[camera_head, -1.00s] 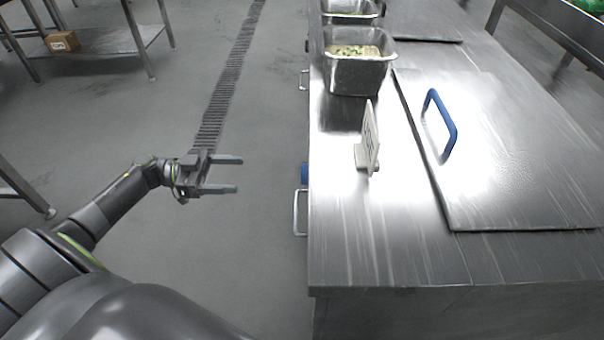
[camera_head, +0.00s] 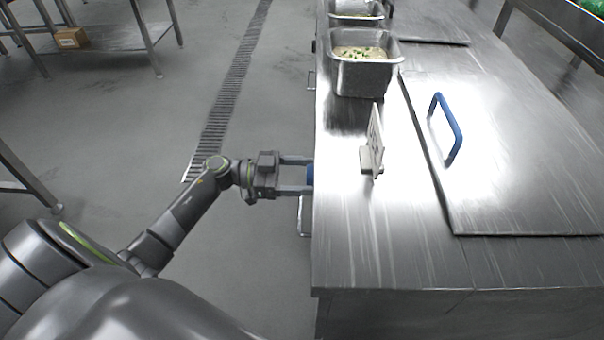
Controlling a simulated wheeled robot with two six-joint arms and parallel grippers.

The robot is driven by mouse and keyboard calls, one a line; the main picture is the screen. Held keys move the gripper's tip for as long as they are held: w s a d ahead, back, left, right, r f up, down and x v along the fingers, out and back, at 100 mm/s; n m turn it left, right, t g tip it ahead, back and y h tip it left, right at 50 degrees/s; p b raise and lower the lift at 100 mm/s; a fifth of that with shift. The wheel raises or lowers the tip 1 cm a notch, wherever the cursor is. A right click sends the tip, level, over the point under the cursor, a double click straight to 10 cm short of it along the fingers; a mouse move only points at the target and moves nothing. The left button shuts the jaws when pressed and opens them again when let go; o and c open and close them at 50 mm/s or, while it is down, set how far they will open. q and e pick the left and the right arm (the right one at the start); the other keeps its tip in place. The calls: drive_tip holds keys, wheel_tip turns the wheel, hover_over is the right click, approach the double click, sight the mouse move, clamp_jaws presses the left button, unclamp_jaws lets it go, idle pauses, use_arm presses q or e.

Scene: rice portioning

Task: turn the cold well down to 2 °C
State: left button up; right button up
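The steel counter (camera_head: 345,255) has a flat lid (camera_head: 500,190) with a blue handle (camera_head: 447,130) on its top. A blue knob (camera_head: 310,175) shows at the counter's left side face, mostly hidden by the counter edge and my fingers. My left gripper (camera_head: 300,175) is open, its two fingers pointing right, one on each side of the blue knob. I cannot tell whether the fingers touch it. No temperature reading is visible. My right gripper is not in view.
A small upright sign (camera_head: 373,145) stands on the counter near its left edge. A steel pan (camera_head: 362,75) of food sits behind it, with another pan (camera_head: 356,12) beyond. Drawer handles (camera_head: 303,215) stick out on the left side.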

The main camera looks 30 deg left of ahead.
use_arm(q)
drive_tip(key=c, duration=1)
